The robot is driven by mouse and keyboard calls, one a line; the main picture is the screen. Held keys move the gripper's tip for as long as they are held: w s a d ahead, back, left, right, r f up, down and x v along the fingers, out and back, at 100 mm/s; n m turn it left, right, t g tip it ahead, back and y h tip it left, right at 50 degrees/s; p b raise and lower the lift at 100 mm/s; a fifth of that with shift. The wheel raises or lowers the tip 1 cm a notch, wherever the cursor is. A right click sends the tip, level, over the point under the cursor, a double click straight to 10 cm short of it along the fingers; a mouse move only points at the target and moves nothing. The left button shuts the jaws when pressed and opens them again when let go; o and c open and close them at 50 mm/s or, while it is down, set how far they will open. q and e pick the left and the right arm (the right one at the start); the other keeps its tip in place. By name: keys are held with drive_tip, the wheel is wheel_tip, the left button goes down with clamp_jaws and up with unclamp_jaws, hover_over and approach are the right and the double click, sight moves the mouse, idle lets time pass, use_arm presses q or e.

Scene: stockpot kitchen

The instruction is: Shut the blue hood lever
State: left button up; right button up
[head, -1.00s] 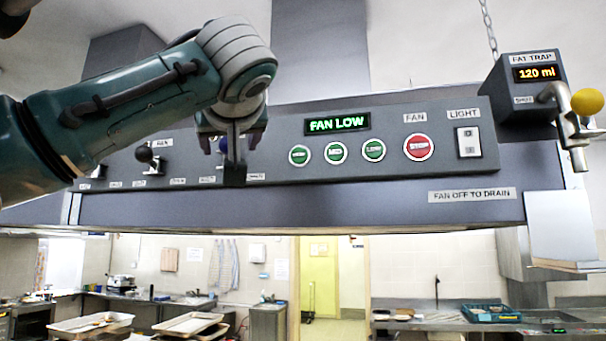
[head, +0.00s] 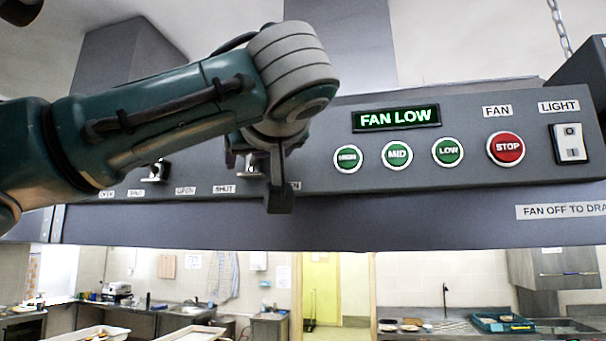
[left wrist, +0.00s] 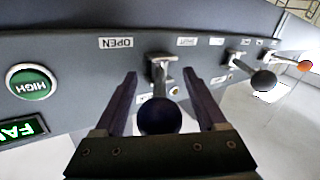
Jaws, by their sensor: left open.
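The blue lever has a dark blue ball knob (left wrist: 160,116) on a metal bracket (left wrist: 159,68) in the left wrist view, which shows the panel upside down. The bracket sits between an OPEN label (left wrist: 115,43) and a SHUT label (left wrist: 187,41). I cannot tell which way the lever leans. My left gripper (left wrist: 157,92) is open, with one finger on each side of the knob and visible gaps between. In the head view my left gripper (head: 279,192) is in front of the hood panel and hides the blue knob. My right gripper is not in view.
A black-knobbed lever (left wrist: 262,80) and an orange-knobbed lever (left wrist: 305,65) stand beside the blue one. The hood panel (head: 330,190) carries green fan buttons (head: 397,155), a red STOP button (head: 506,148) and a light switch (head: 571,143). The display (head: 397,118) reads FAN LOW.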

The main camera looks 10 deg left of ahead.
use_arm(q)
clamp_jaws()
idle(0.7)
idle(0.8)
